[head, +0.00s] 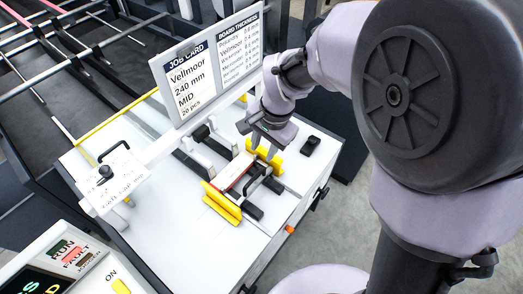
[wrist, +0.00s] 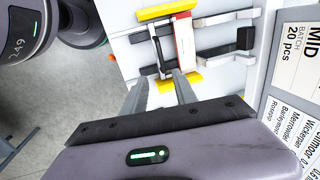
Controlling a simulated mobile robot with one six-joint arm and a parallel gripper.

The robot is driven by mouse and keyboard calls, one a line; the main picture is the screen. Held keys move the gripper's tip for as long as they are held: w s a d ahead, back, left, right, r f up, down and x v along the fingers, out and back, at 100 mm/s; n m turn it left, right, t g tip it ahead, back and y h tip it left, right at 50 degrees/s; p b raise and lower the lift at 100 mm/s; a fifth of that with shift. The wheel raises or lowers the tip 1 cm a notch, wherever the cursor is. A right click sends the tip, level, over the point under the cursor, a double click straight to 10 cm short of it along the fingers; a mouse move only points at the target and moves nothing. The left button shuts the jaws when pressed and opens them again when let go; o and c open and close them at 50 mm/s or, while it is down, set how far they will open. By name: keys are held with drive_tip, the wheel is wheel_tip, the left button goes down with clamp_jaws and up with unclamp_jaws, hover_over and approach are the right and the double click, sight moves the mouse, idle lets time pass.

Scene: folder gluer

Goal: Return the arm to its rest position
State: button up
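My gripper (head: 258,143) is at the end of my bent arm, above the white machine top in the head view. Beyond the fingertips is a fixture with two yellow blocks (head: 221,203), a black handle and a red-and-white piece (head: 237,173). The fixture also shows in the wrist view, with its red-and-white piece (wrist: 184,42) upright in the picture. Whether a finger touches the near yellow block (wrist: 180,87) cannot be told.
A job card board (head: 208,62) stands close behind my gripper. A small black object (head: 310,145) lies right of it on the white top (head: 170,240). A control panel (head: 72,262) is at lower left. Grey floor is open at right.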

idle(0.3)
drive_tip(key=s+d+n+t+b, duration=0.1)
drive_tip(key=s+d+t+b, duration=0.1)
drive_tip(key=s+d+b, duration=0.3)
drive_tip(key=s+d+r+n+t+b, duration=0.1)
drive_tip(key=s+d+n+t+b, duration=0.1)
drive_tip(key=s+d+b, duration=0.2)
drive_tip(key=s+b, duration=0.3)
drive_tip(key=s, duration=0.5)
drive_tip(key=shift+s+d+r, duration=0.15)
drive_tip(key=shift+s+d, duration=0.1)
drive_tip(key=shift+d, duration=0.1)
